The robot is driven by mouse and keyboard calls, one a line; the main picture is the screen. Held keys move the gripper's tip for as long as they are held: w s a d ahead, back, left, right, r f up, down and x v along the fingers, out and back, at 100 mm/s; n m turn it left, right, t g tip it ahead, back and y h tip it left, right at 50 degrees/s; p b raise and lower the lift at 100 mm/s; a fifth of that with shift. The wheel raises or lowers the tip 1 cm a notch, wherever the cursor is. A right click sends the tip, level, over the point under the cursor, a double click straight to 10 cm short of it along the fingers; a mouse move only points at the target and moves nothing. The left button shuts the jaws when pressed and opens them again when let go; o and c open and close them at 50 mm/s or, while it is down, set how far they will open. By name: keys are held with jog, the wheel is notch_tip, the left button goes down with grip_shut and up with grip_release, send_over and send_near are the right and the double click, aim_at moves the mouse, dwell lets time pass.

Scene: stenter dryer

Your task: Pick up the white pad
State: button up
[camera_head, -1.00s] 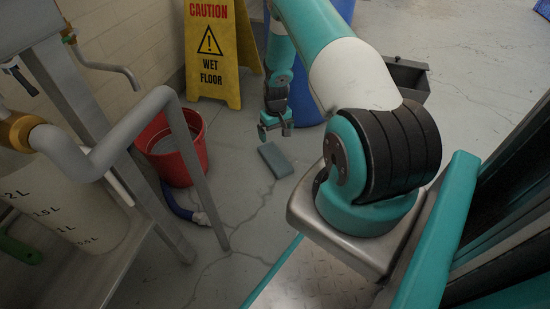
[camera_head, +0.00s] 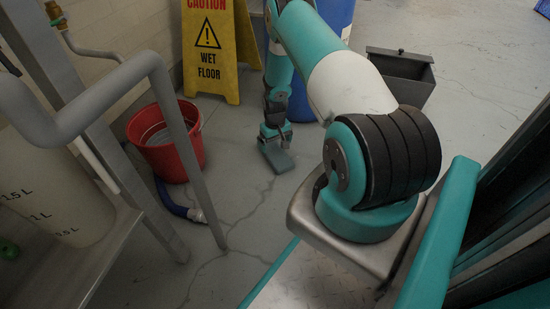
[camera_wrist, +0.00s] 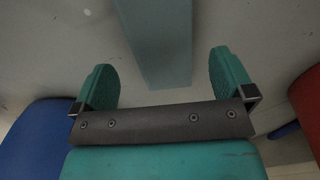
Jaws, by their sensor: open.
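The pad (camera_head: 278,159) is a flat rectangular block that looks grey rather than white. It lies on the concrete floor. My gripper (camera_head: 274,138) is just above its far end in the head view, pointing down. In the wrist view the pad (camera_wrist: 155,45) extends from the top edge to between the fingers of my gripper (camera_wrist: 164,80). The fingers stand apart, with clear gaps to the pad on both sides. I cannot tell the exact height left between fingers and pad.
A red bucket (camera_head: 168,142) stands left of the pad, with a blue hose (camera_head: 174,203) on the floor near it. A yellow wet-floor sign (camera_head: 210,62) and a blue barrel (camera_head: 334,18) stand behind. A grey bin (camera_head: 400,76) is at right. Metal piping is at left.

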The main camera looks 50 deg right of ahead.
aim_at(275, 153)
notch_tip(275, 153, down, 5)
jog(key=b, duration=0.4)
jog(key=shift+r, duration=0.1)
jog(key=c, duration=1.1)
jog(key=shift+r, duration=0.15)
